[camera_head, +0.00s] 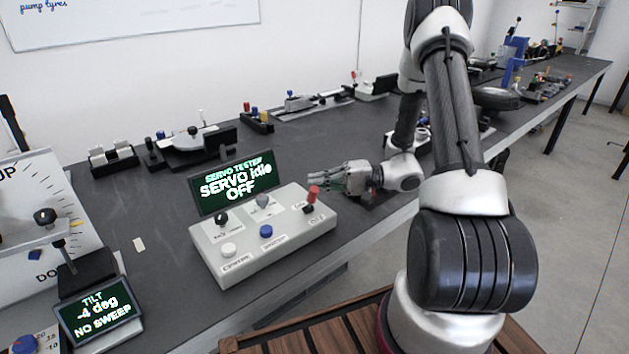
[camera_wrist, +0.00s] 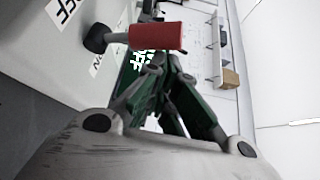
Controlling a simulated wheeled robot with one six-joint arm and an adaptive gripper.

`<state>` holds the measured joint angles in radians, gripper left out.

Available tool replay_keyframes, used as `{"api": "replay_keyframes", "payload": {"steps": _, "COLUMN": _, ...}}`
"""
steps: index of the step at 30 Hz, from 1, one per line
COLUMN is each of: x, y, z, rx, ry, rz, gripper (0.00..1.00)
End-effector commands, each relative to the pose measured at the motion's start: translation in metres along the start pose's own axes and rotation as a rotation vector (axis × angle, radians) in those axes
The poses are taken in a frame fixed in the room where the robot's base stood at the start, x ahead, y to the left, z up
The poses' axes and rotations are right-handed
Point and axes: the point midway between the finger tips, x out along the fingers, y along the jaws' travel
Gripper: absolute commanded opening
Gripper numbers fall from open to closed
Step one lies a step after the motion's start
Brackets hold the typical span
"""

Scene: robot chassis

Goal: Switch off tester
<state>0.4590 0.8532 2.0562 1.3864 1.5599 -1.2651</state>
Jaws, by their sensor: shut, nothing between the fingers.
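The servo tester (camera_head: 262,236) is a light grey box on the dark bench. Its screen (camera_head: 236,183) reads "SERVO TESTER, SERVO idle, OFF". On its top are a black-knobbed lever, a grey knob, a white button (camera_head: 229,250), a blue button (camera_head: 266,231) and a red-capped toggle (camera_head: 313,193) at the right end. In the wrist view the red cap (camera_wrist: 157,36) lies just beyond the fingertips, beside them. My gripper (camera_head: 318,181) is shut and empty, just behind and right of the red toggle. I cannot tell whether it touches the toggle.
A tilt display (camera_head: 97,311) reading "-4 deg, NO SWEEP" stands at the left front with a dial board (camera_head: 40,190) behind it. Several bench fixtures (camera_head: 195,140) line the back. The bench between the tester and those fixtures is mostly clear.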

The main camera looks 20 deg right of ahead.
Motion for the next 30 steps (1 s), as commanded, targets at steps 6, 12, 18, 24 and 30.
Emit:
{"api": "replay_keyframes", "payload": {"steps": 6, "x": -0.003, "y": 0.0, "z": 0.004, "rx": 0.001, "ry": 0.0, "rz": 0.0, "gripper": 0.0}}
{"api": "replay_keyframes", "payload": {"steps": 12, "x": -0.003, "y": 0.001, "z": 0.005, "rx": 0.002, "ry": -0.001, "rz": 0.0, "gripper": 0.0}}
{"api": "replay_keyframes", "payload": {"steps": 18, "x": -0.003, "y": 0.001, "z": 0.006, "rx": 0.003, "ry": -0.003, "rz": 0.0, "gripper": 0.0}}
{"api": "replay_keyframes", "payload": {"steps": 24, "x": -0.004, "y": 0.0, "z": 0.005, "rx": 0.003, "ry": -0.004, "rz": 0.0, "gripper": 0.0}}
{"api": "replay_keyframes", "payload": {"steps": 30, "x": -0.006, "y": -0.008, "z": -0.009, "rx": -0.002, "ry": -0.001, "rz": 0.001, "gripper": 0.0}}
